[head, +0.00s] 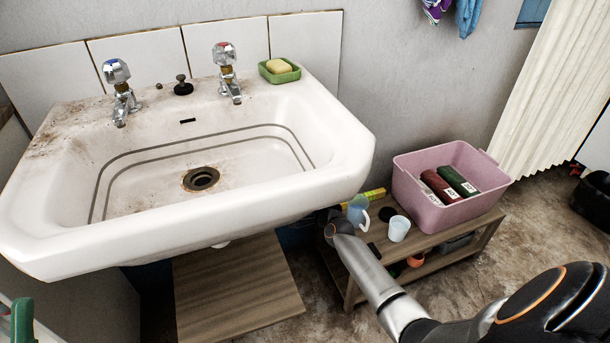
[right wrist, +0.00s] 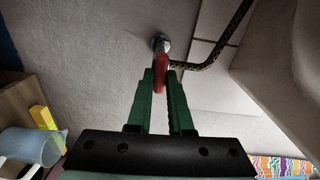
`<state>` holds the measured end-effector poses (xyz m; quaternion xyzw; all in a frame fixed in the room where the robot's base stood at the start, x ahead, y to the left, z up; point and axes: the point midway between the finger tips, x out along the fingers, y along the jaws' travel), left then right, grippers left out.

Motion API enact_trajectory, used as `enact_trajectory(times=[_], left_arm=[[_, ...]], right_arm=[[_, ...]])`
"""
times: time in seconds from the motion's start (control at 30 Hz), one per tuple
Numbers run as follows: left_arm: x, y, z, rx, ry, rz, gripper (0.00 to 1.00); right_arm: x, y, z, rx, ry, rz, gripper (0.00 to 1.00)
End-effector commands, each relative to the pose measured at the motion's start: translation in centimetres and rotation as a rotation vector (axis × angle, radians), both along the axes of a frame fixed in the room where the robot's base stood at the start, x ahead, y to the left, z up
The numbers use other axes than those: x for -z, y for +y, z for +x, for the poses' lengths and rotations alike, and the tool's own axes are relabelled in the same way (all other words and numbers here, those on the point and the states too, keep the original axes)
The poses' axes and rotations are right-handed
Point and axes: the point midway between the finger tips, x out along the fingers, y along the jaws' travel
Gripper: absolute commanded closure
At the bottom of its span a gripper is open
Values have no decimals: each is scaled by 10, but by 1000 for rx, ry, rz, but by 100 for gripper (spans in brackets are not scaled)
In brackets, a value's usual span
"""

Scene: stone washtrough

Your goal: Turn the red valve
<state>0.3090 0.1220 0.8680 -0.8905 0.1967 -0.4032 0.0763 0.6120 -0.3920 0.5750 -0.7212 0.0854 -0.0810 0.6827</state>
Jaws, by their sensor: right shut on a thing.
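The red valve (right wrist: 161,62) shows in the right wrist view, on a metal fitting at the wall with a dark braided hose (right wrist: 215,58) running from it. My right gripper (right wrist: 160,80) has its green fingers on both sides of the valve's red handle and is shut on it. In the head view my right arm reaches under the right end of the sink, which hides the valve and that gripper. A green piece of my left gripper (head: 22,320) shows at the lower left edge; its opening cannot be seen.
The white sink (head: 200,238) overhangs the valve area. To its right a low wooden bench (head: 455,236) holds a pink crate (head: 455,212), a white cup (head: 399,229) and a bluish jug (head: 357,210). The jug also shows in the right wrist view (right wrist: 32,147), left of the gripper.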

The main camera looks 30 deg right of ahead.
Motion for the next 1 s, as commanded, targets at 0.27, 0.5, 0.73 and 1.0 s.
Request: enact_trajectory(times=[0.27, 0.5, 0.73, 1.0], left_arm=[[3, -1, 0, 4, 0, 7, 50], [3, -1, 0, 4, 0, 7, 50], [2, -1, 0, 2, -1, 4, 50], [2, -1, 0, 1, 0, 1, 50]], right_arm=[[1, 0, 0, -1, -13, 64, 100], [1, 0, 0, -1, -16, 73, 100], [1, 0, 0, 0, -15, 72, 78], [1, 0, 0, 0, -16, 69, 51]])
